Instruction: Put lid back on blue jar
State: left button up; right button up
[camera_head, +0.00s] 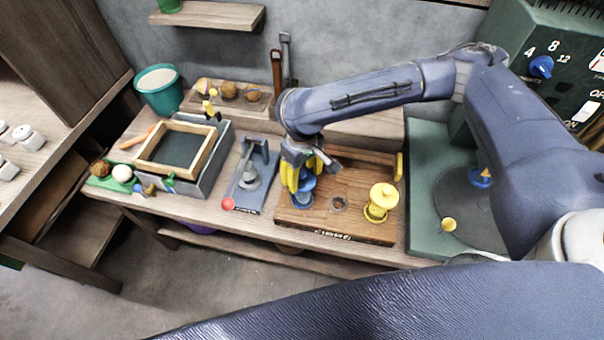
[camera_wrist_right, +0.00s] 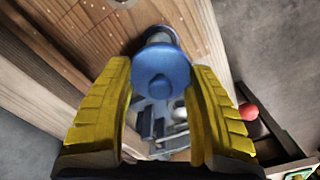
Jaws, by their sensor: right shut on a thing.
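My right gripper (camera_head: 303,184) has yellow fingers and points down at the left end of a wooden board on the bench. It is shut on the blue lid (camera_wrist_right: 160,78), whose round knob faces the right wrist camera between the fingers (camera_wrist_right: 158,120). The blue jar (camera_head: 301,200) is at the board's left end, partly hidden by the fingers. In the right wrist view a blue-grey round part shows just beyond the lid. I cannot tell whether lid and jar touch. My left gripper is not in view.
The wooden board (camera_head: 355,222) has a round hole in its middle and a lidded yellow jar (camera_head: 380,203) at its right. A grey press with a red ball (camera_head: 228,204) stands left of the board. Further left is a wooden frame (camera_head: 178,148) on a grey box.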

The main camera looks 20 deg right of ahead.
jog(key=c, duration=0.6)
jog(key=o, duration=1)
jog(key=shift+o, duration=0.2)
jog(key=shift+r, duration=3.45)
grip_shut()
